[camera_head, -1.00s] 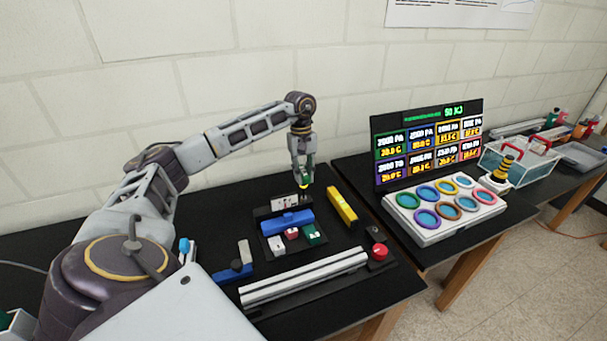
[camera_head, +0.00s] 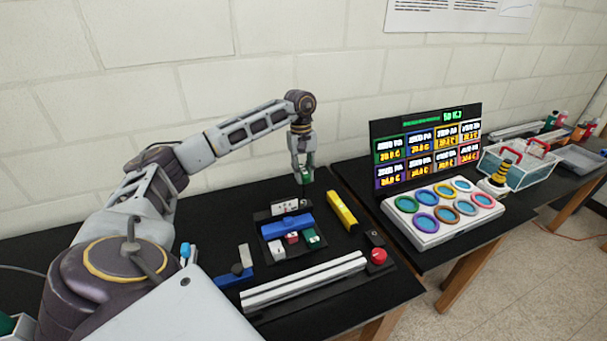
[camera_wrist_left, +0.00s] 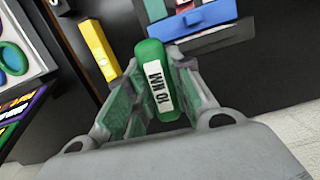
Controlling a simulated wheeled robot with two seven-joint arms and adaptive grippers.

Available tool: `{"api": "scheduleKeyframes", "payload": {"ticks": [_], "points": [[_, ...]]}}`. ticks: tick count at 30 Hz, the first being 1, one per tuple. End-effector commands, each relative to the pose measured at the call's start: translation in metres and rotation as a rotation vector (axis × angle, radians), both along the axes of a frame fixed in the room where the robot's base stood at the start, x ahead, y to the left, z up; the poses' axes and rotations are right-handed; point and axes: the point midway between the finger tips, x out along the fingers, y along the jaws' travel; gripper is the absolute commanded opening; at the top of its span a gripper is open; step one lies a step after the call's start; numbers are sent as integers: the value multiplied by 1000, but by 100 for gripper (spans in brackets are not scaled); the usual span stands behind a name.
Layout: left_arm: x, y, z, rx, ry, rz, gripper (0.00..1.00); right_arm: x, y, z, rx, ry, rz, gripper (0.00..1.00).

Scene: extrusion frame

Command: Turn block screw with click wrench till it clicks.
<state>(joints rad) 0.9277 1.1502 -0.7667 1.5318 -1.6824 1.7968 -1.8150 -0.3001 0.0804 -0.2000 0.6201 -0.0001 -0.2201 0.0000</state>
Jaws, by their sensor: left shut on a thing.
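My left gripper (camera_head: 303,168) is shut on the green click wrench (camera_head: 306,178), over the far part of the black table. In the left wrist view the wrench's green handle (camera_wrist_left: 150,58), with a white "10 NM" label, stands between the fingers. Its lower end and tip are hard to make out. A blue bar-shaped block (camera_head: 287,227) lies on a dark holder just in front of and below the gripper; it also shows in the left wrist view (camera_wrist_left: 208,14). I cannot make out the block screw. My right gripper is not in view.
A yellow block (camera_head: 342,210) lies right of the gripper. White, red and green pieces sit before the blue block. A silver extrusion (camera_head: 303,280) and a red button (camera_head: 379,256) are nearer. A screen (camera_head: 426,146) and a panel of coloured rings (camera_head: 442,214) stand right.

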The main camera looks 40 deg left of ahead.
Motion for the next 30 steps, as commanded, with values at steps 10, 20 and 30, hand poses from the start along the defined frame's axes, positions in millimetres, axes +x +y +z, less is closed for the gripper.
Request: {"api": "scheduleKeyframes", "payload": {"ticks": [10,20,30], "points": [[0,0,6,0,-1,0,0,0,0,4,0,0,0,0],[0,0,10,0,-1,0,0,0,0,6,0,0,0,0],[0,0,27,0,-2,0,0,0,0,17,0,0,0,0]]}}
